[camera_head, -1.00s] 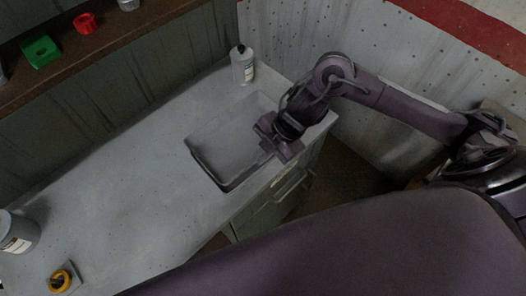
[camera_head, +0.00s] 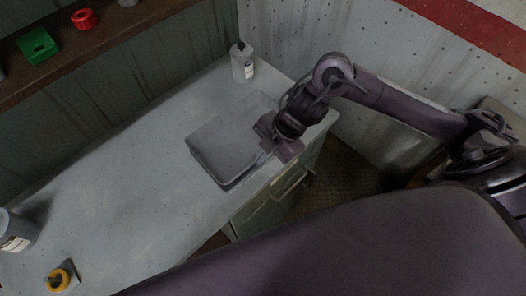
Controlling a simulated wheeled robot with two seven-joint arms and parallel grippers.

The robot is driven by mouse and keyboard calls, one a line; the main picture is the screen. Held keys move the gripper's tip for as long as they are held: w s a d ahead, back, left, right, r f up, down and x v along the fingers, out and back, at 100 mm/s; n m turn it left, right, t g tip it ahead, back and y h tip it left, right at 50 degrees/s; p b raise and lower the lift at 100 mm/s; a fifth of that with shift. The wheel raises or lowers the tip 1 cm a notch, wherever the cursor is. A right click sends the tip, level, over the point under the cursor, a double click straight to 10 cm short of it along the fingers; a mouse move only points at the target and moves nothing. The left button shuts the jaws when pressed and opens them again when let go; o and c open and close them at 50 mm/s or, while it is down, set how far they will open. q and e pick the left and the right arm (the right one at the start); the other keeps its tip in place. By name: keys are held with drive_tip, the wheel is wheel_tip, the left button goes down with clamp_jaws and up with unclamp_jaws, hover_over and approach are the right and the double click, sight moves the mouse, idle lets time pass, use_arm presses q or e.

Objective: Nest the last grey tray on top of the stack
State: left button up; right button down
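A grey tray (camera_head: 222,143) with a shallow rectangular inside lies near the right end of the workbench, close to its front edge. Whether several trays are nested here cannot be made out; only one open top shows clearly. My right gripper (camera_head: 275,143) points down at the tray's right side, over or at its rim. Its fingertips are mostly hidden by its own body and the rim, so I cannot tell whether it grips the tray. The far right corner of the tray is partly behind the gripper. My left gripper is not in view.
The grey workbench (camera_head: 120,190) is clear left of the tray. A white bottle (camera_head: 243,64) stands behind the tray. A grey container (camera_head: 15,232) and a yellow ring (camera_head: 58,279) are at the left. A shelf (camera_head: 70,55) holds green and red parts.

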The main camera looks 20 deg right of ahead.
drive_tip(key=shift+f+b, duration=0.5)
drive_tip(key=shift+f, duration=0.2)
drive_tip(key=c, duration=1.6)
unclamp_jaws()
drive_tip(key=shift+c, duration=0.7)
drive_tip(key=shift+r, duration=0.15)
wheel_tip(320, 180, up, 11)
drive_tip(key=d+p, duration=0.2)
drive_tip(key=p, duration=0.9)
drive_tip(key=shift+s, duration=0.35)
drive_tip(key=shift+d+r, duration=0.1)
